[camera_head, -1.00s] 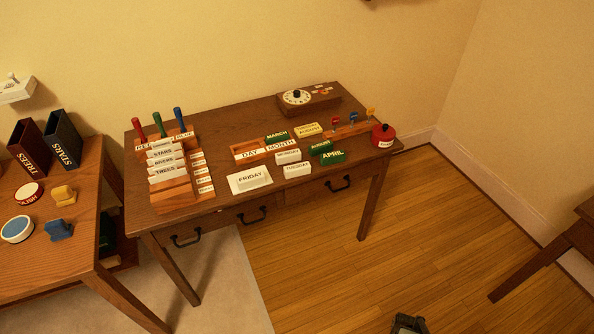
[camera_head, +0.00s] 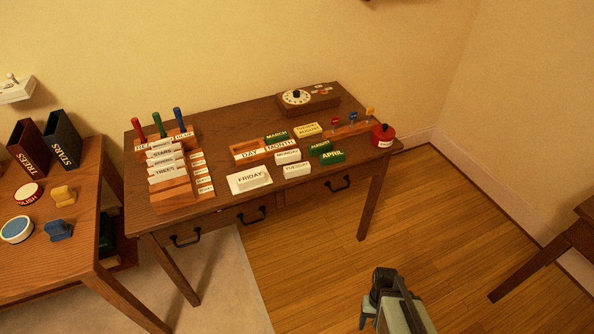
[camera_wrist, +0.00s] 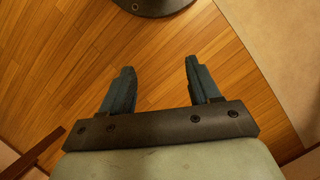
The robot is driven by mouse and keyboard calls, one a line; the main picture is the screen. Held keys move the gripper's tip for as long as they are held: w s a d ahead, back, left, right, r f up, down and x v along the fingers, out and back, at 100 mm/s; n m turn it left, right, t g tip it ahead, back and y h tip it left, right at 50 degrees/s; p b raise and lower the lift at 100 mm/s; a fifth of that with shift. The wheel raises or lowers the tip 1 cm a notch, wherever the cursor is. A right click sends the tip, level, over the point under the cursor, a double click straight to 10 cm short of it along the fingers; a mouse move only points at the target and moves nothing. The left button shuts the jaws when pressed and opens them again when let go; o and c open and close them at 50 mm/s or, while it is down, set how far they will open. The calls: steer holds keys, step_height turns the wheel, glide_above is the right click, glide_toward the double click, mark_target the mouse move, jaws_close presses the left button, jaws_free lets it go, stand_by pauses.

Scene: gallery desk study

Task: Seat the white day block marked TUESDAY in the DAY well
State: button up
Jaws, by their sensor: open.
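The white TUESDAY block (camera_head: 297,171) lies on the desk (camera_head: 225,207) near its front edge, below a white MONDAY block (camera_head: 288,157). The wooden holder with the DAY label (camera_head: 249,154) and MONTH label (camera_head: 281,145) stands behind these blocks. The recess behind the DAY label, the DAY well (camera_head: 245,146), looks empty. My gripper (camera_head: 367,311) is in front of the desk, over the floor and well away from the block. In the wrist view my gripper (camera_wrist: 158,75) is open, with nothing between its fingers.
A white FRIDAY block (camera_head: 250,177) lies left of TUESDAY on a pale base. Green blocks, including APRIL (camera_head: 332,157), and a yellow block (camera_head: 308,130) lie nearby. A red round pot (camera_head: 384,135) stands at the right corner. A card rack (camera_head: 175,190) fills the left end.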

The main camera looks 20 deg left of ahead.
steer(key=w+a+r+n+t+y, duration=0.1)
steer(key=w+a+r+t, duration=0.1)
steer(key=w+a+r, duration=0.75)
steer(key=w+a+r+n+t, duration=0.25)
steer(key=w+a+r, duration=0.45)
steer(key=w+a, duration=0.4)
steer(key=w+a+r+n+t+y, duration=0.1)
steer(key=w+a+r+n, duration=0.1)
steer(key=w+a+r, duration=0.5)
steer(key=w+a+r+n, duration=0.2)
steer(key=a+r+n, duration=0.15)
steer(key=r, duration=0.75)
steer(key=w+a+r+n+t+y, duration=0.1)
steer(key=w+a+r, duration=0.3)
steer(key=a+r, duration=0.45)
steer(key=n+g+h, duration=0.2)
steer(key=n+g, duration=0.1)
steer(key=n, duration=1)
glide_above(303, 165)
steer(key=shift+t, duration=0.25)
step_height(303, 165, down, 8)
steer(key=shift+d+r, duration=0.1)
steer(key=shift+r, duration=0.05)
steer(key=shift+f, duration=2.65)
jaws_close()
